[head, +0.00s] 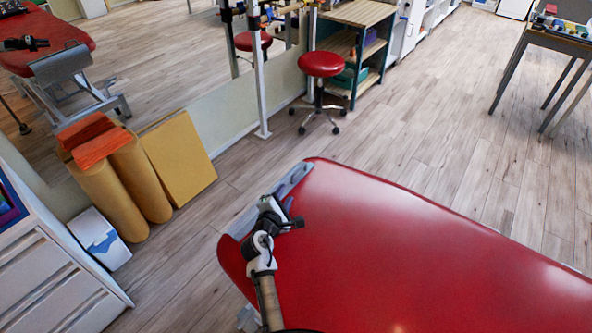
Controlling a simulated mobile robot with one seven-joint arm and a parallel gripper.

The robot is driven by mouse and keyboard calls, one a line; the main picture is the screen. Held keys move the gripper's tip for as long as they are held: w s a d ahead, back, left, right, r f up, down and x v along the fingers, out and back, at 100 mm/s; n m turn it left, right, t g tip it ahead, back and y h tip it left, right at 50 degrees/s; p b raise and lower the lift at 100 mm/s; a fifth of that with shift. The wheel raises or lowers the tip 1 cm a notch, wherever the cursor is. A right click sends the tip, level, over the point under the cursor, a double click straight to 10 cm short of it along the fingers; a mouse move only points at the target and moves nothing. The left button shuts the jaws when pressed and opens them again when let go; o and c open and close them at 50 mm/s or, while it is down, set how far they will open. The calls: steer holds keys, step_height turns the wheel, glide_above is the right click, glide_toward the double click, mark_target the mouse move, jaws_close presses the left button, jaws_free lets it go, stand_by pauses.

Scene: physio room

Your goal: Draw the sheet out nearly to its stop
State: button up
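A red padded treatment table (400,250) fills the lower right of the head view. A narrow grey piece (293,180) runs along its far left end. I cannot tell whether this is the sheet or a holder for it. No drawn-out sheet shows on the red top. My gripper (272,207) is over that end of the table and hides part of the grey piece. It is small and dark here, and I cannot tell whether its fingers are open, shut or touching anything.
A red stool (321,65) and a wooden shelf unit (360,14) stand at the back. Yellow rolls (108,198), a yellow board (180,157) and a white drawer unit (45,275) are at left. The floor right of the stool is clear.

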mark_target(297, 172)
steer(key=b+x, duration=0.4)
steer(key=x, duration=0.9)
steer(key=shift+w+d, duration=0.1)
steer(key=shift+c, duration=0.3)
jaws_close()
